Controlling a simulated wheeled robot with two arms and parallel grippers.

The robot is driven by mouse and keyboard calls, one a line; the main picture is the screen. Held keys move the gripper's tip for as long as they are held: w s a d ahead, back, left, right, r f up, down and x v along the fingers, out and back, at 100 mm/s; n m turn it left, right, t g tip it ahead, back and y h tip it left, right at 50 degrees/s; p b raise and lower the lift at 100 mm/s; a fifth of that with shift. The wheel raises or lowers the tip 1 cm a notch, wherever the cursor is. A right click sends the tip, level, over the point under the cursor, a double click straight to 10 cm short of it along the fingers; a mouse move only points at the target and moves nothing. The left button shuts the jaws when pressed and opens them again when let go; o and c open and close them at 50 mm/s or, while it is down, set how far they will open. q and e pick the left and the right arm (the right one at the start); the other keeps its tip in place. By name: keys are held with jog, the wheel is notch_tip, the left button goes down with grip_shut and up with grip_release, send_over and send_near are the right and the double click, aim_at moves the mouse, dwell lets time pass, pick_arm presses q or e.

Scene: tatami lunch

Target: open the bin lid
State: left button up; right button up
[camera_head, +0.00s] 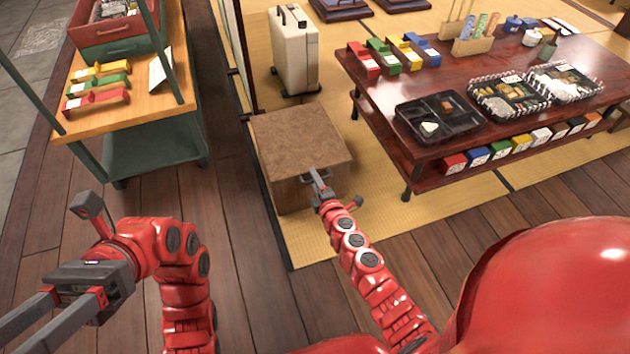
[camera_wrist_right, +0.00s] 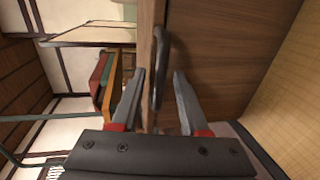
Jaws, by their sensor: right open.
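The bin is a low wooden box with a flat brown lid (camera_head: 300,133), and the lid looks closed. A dark handle (camera_wrist_right: 161,68) is on its front side near the top edge. My right gripper (camera_head: 316,177) is at this handle. In the right wrist view its two fingers are apart, with the handle between and just beyond their tips, not clamped. My left gripper (camera_head: 38,305) is at the lower left, away from the bin, with its fingers apart and empty; its tips run to the picture's edge.
A dark low table (camera_head: 385,95) with bento trays stands right of the bin. A white suitcase (camera_head: 295,50) stands behind it. A green cart (camera_head: 155,150) with a wooden top is at the left. Wooden floor between cart and bin is clear.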

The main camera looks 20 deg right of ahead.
grip_shut()
